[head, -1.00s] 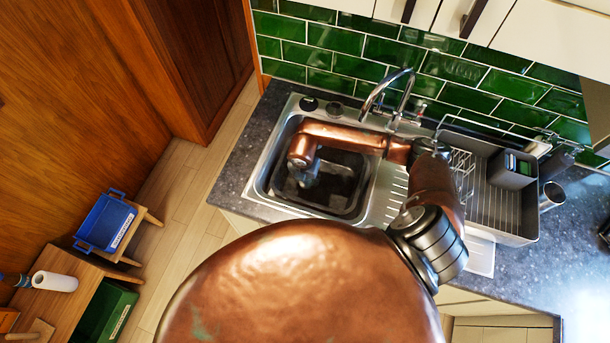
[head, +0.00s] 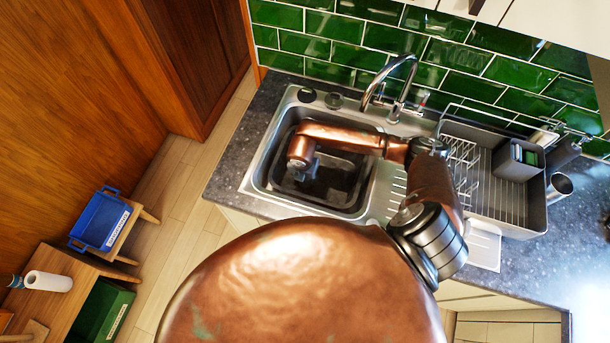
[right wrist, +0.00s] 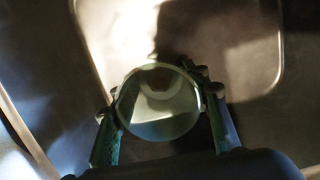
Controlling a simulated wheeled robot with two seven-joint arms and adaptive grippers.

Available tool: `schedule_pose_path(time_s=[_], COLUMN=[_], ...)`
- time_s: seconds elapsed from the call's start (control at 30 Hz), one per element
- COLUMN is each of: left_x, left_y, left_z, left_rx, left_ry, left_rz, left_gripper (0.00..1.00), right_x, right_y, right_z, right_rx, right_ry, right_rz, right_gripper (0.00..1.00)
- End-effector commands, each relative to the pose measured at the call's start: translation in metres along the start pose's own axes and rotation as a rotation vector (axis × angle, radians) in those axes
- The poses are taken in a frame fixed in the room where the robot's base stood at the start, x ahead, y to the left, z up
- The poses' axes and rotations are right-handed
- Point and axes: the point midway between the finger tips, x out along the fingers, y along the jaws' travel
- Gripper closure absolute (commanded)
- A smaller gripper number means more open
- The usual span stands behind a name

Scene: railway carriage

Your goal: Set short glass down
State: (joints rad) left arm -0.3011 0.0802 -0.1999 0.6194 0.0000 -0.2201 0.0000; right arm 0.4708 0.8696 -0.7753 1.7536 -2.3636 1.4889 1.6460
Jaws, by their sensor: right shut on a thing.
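The short glass (right wrist: 158,103) shows in the right wrist view as a clear round shape, its rim facing the camera. My right gripper (right wrist: 162,100) has one finger on each side of it and is shut on it. In the head view my right arm reaches over the sink (head: 258,180), and the right gripper (head: 300,173) points down into the dark basin (head: 335,192). The glass is too small and shaded to make out there. Whether its base touches the basin floor cannot be told. My left gripper is not in view.
A tap (head: 396,88) rises behind the sink, in front of green tiles. A grey dish rack (head: 508,212) stands right of the sink, with a metal cup (head: 559,186) beside it. A blue crate (head: 100,220) sits on a stool at the left.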

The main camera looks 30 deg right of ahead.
Motion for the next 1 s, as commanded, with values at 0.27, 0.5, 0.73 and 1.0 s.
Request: schedule_pose_path(time_s=[0.27,0.5,0.73,1.0], left_x=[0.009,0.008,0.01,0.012], left_y=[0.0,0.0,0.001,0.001], left_z=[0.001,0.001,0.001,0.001], left_rx=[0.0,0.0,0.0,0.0], left_ry=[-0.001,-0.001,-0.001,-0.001], left_rz=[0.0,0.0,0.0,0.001], left_gripper=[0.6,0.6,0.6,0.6], right_x=[0.013,0.012,0.014,0.018], right_y=[0.001,0.001,0.001,0.001], right_z=[-0.002,-0.002,-0.002,-0.002], right_rx=[0.0,0.0,0.0,0.0], right_ry=[0.0,0.0,-0.001,0.0], right_rz=[0.001,0.001,0.001,0.001], right_gripper=[0.87,0.87,0.87,0.56])
